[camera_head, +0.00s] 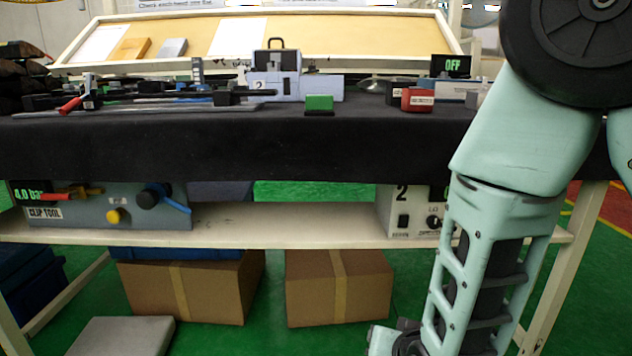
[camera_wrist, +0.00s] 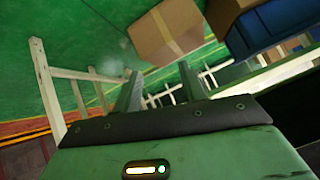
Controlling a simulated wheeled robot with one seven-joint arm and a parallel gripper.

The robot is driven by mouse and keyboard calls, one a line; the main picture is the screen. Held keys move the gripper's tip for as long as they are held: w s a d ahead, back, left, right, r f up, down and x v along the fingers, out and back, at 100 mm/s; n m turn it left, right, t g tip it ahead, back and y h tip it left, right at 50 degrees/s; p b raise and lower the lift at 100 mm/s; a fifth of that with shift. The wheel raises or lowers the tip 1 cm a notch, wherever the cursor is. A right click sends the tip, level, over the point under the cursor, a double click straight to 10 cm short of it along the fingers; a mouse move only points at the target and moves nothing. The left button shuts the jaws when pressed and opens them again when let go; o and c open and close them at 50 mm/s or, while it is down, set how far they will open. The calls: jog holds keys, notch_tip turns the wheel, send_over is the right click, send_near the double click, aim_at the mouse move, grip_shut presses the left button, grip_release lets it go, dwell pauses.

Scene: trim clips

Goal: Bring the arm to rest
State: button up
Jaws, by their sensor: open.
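My gripper (camera_wrist: 160,90) shows in the wrist view with its two dark fingers apart and nothing between them. It points toward the green floor and the space under the bench. In the head view my arm hangs down at the right, in front of the bench, and the gripper itself is below the frame. The bench (camera_head: 240,150) has a black cloth top and a cream frame.
On the bench stand a grey block fixture (camera_head: 312,90), a green block (camera_head: 319,103) and a red block (camera_head: 417,100). Two cardboard boxes (camera_head: 200,290) (camera_head: 338,285) sit beneath. The lower shelf (camera_head: 290,225) carries a clip tool unit (camera_head: 100,212).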

jog(key=s+a+r+n+g+y, duration=0.1)
jog(key=s+a+r+n+g, duration=0.15)
jog(key=s, duration=0.25)
jog(key=s+a+r+n+g+y, duration=0.2)
jog(key=s+r+n+g, duration=0.1)
jog(key=s+g, duration=0.15)
jog(key=s+d+r+n+g+h, duration=0.3)
jog(key=s+d+r+n, duration=0.25)
jog(key=s, duration=0.45)
notch_tip(320, 180, up, 38)
jog(key=p, duration=3.8)
jog(key=shift+s+r+m, duration=0.2)
jog(key=shift+s+m, duration=0.1)
jog(key=shift+o, duration=0.2)
